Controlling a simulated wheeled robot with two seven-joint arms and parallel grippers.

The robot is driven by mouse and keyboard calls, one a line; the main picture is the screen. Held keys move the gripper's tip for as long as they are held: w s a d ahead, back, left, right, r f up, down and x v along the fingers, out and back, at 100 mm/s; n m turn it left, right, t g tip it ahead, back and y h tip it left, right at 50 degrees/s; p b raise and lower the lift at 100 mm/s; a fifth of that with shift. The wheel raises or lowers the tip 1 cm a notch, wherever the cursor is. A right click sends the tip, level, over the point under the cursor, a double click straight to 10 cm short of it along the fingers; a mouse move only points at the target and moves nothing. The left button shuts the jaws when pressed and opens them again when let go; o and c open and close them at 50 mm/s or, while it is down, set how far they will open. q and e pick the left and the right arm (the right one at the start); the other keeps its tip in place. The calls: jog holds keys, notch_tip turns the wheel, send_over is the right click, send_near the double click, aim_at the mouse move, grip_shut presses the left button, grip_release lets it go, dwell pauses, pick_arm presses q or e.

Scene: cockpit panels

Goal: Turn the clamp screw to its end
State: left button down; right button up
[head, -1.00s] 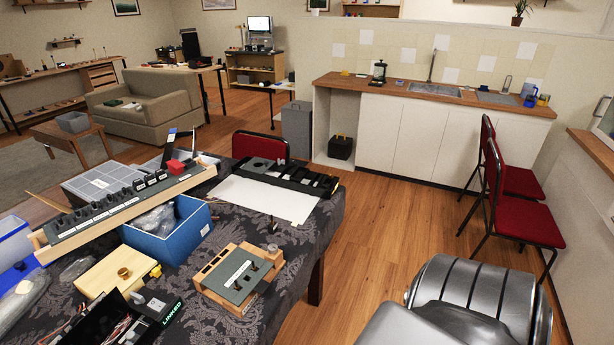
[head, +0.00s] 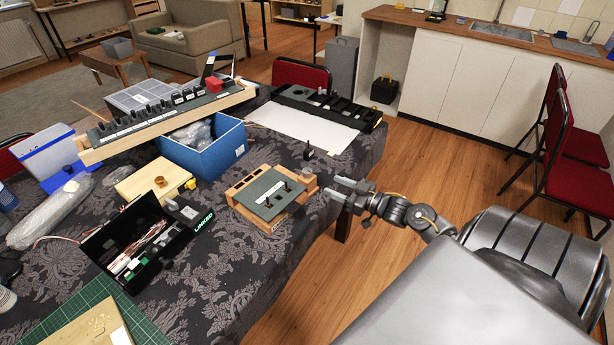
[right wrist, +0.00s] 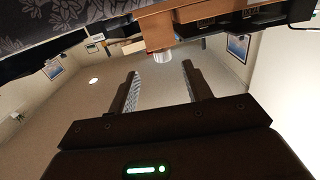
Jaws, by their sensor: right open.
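A grey panel with two dark levers (head: 268,192) sits on a wooden fixture (head: 262,222) near the table's right edge. In the right wrist view, a pale round knob (right wrist: 163,56) sticks out from a wooden block (right wrist: 157,29); it may be the clamp screw, but I cannot be sure. My right gripper (head: 337,190) is open, just right of the fixture. In the right wrist view its fingers (right wrist: 160,70) point toward the knob, which appears between and beyond the tips, apart from them. My left gripper is not in view.
The floor right of the table is clear up to the red chairs (head: 578,181).

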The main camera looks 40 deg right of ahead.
aim_at(311, 174)
jog(key=x, duration=0.3)
jog(key=p+x, duration=0.1)
jog(key=x, duration=0.3)
jog(key=r+x, duration=0.1)
jog(key=x, duration=0.3)
jog(key=shift+a, duration=0.1)
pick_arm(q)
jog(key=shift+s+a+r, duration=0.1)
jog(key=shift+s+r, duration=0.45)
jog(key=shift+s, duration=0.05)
